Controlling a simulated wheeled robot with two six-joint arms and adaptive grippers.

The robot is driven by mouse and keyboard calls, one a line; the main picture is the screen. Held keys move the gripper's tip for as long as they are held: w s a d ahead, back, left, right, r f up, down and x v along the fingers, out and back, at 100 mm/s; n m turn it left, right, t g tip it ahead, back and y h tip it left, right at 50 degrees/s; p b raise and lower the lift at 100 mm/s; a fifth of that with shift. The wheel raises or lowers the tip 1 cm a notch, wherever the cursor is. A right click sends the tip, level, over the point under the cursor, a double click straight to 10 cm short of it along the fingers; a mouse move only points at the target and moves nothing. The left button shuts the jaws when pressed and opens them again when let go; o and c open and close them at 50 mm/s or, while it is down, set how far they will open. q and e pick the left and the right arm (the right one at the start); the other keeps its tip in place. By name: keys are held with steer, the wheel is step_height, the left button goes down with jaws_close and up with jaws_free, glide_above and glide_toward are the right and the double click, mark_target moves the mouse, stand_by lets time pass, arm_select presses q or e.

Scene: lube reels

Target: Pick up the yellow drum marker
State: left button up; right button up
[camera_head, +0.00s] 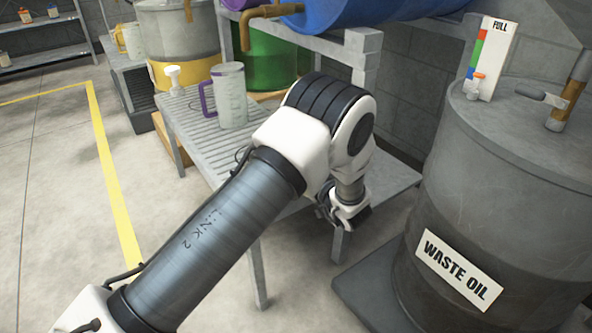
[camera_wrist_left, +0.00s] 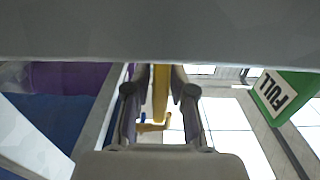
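My left arm crosses the head view from the lower left, and its gripper (camera_head: 345,215) is low beside the metal stand, partly hidden by my wrist. In the left wrist view the two fingers of my left gripper (camera_wrist_left: 160,95) stand apart with a gap between them. A narrow yellow strip (camera_wrist_left: 160,90) shows in line with that gap, with a short yellow piece (camera_wrist_left: 152,127) below it. I cannot tell whether either is the yellow drum marker or how far off they are. No marker is clearly recognisable in the head view. My right gripper is not in view.
A dark waste oil drum (camera_head: 470,180) with a FULL gauge (camera_head: 491,55) stands at right. A metal stand (camera_head: 390,185) holds a clear jug (camera_head: 229,95) and, above, a blue drum (camera_head: 345,12). A green FULL sign (camera_wrist_left: 285,95) is in the wrist view. The floor at left is open.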

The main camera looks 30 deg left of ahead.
arm_select(q)
jaws_close()
